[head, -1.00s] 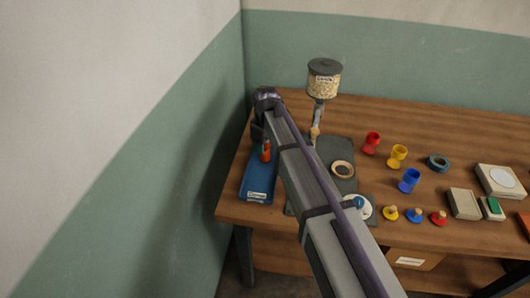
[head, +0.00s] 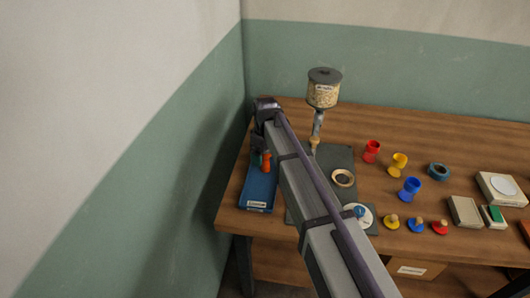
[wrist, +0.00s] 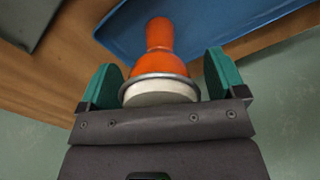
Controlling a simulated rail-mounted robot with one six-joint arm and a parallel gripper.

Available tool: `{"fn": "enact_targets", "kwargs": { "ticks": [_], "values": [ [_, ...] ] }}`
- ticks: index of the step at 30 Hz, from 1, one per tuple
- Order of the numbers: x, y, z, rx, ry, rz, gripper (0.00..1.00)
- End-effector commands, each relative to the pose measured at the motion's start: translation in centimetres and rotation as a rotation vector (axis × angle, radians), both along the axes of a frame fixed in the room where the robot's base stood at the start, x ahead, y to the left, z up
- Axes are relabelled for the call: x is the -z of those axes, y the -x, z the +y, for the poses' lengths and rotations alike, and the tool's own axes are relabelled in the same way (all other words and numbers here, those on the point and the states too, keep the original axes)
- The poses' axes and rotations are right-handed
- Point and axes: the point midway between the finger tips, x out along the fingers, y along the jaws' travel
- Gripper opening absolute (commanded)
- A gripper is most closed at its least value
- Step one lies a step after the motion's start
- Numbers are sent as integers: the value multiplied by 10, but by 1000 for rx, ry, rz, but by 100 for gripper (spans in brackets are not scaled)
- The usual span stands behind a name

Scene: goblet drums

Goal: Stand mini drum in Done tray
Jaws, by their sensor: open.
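The mini drum (head: 266,161) is orange and shows at the far end of the blue tray (head: 259,189), next to my arm. In the wrist view the drum (wrist: 161,62) has its white head with a grey rim facing my gripper, and its narrow orange end points away toward the blue tray (wrist: 205,22). My gripper (wrist: 162,80) is open, with one teal finger on each side of the drum head and a visible gap on the right. The tray's front label is too small to read surely. Whether the drum's foot touches the tray is unclear.
A hopper (head: 323,88) on a stand rises behind the dark mat (head: 335,158). Red (head: 371,151), yellow (head: 399,163) and blue (head: 410,189) goblet shells stand to the right. The wall (head: 205,120) is close on the tray's left.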

Motion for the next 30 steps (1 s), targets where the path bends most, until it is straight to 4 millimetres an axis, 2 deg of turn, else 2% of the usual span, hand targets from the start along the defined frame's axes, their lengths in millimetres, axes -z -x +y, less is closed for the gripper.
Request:
{"fn": "enact_targets", "kwargs": {
  "ticks": [12, 15, 30],
  "values": [
    [-103, 0, 0, 0, 0, 0, 89],
    [-118, 0, 0, 0, 0, 0, 89],
    [-118, 0, 0, 2, 0, 0, 89]
  ]
}}
